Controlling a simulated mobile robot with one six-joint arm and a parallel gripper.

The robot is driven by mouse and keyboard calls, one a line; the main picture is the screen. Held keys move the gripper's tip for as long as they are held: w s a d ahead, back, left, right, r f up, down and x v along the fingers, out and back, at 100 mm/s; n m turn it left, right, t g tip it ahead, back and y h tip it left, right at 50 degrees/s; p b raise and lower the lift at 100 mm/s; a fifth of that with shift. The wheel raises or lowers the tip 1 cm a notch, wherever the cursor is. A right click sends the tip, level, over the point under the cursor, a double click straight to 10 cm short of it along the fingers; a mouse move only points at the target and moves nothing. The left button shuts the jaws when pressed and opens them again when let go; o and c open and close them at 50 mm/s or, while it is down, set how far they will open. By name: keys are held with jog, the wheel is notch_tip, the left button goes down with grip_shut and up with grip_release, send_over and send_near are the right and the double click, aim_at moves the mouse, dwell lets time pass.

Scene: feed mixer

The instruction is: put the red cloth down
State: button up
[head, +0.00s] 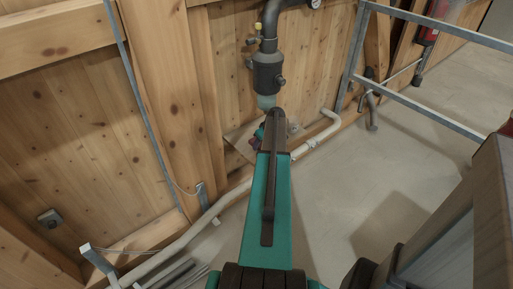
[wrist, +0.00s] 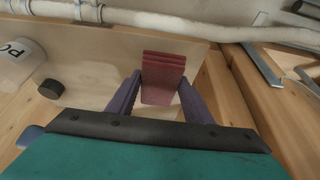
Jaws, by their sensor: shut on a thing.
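The red cloth (wrist: 163,80) is folded into a flat, layered pad in the wrist view. My gripper (wrist: 160,98) is shut on it, with one purple-grey finger at each side. Behind the cloth lies a pale wooden board (wrist: 100,62); I cannot tell whether the cloth touches it. In the head view my own teal arm hides most of the gripper and cloth. Part of the board (head: 240,136) shows there beside the wooden wall.
A white container (wrist: 17,62) with dark lettering and a black round cap (wrist: 51,89) are on the board's left side. A dark pipe fitting (head: 267,72) hangs above. A pale pipe (head: 318,134) runs along the wall. A metal rail (head: 430,108) stands at right. Grey floor (head: 335,190) is open.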

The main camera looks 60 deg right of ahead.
jog(key=shift+w, duration=0.1)
jog(key=shift+w+d, duration=0.1)
jog(key=shift+w, duration=0.15)
jog(key=shift+w+d+f, duration=0.1)
jog(key=shift+w+d, duration=0.1)
jog(key=shift+w, duration=0.85)
notch_tip(320, 180, down, 2)
jog(key=shift+s+f, duration=0.1)
jog(key=shift+a+f, duration=0.1)
jog(key=shift+f, duration=0.35)
jog(key=shift+f, duration=0.3)
jog(key=o, duration=1.1)
jog(key=shift+r+p, duration=0.15)
jog(key=shift+p, duration=0.2)
